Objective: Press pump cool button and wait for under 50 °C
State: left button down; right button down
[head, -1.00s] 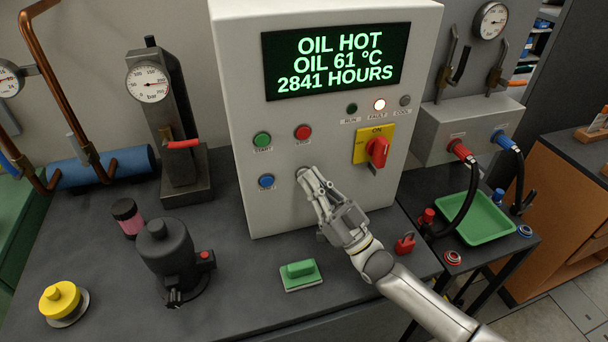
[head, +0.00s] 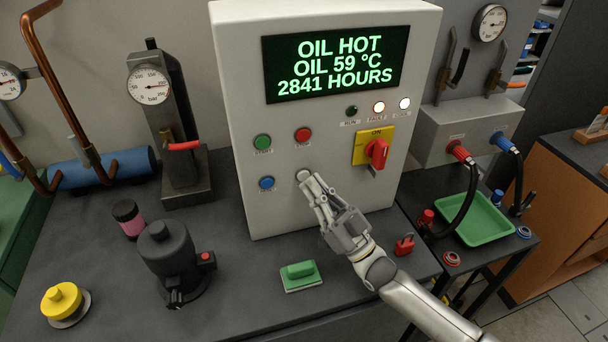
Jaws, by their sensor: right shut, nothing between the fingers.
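The pump's control cabinet (head: 330,215) stands at the middle of the bench. Its display (head: 336,62) reads OIL HOT, OIL 59 °C, 2841 HOURS. The fault lamp (head: 379,107) and the cool lamp (head: 404,103) are lit; the run lamp (head: 351,111) is dark. A pale button (head: 302,175) sits right of the blue button (head: 267,183); its label is hidden. My right gripper (head: 308,183) is shut and empty, its fingertips at the pale button's lower edge. I cannot tell whether they touch it. My left gripper is not in view.
Green button (head: 262,142), red stop button (head: 303,134) and a red rotary switch (head: 377,153) are close by on the panel. A green-handled block (head: 300,275), red padlock (head: 404,244) and dark pump-like unit (head: 168,255) stand on the bench. A green tray (head: 470,217) is at right.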

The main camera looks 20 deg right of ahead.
jog(key=s+p, duration=0.2)
jog(key=s, duration=0.3)
jog(key=shift+d, duration=0.1)
dwell(0.3)
jog(key=shift+f, duration=0.1)
dwell(0.7)
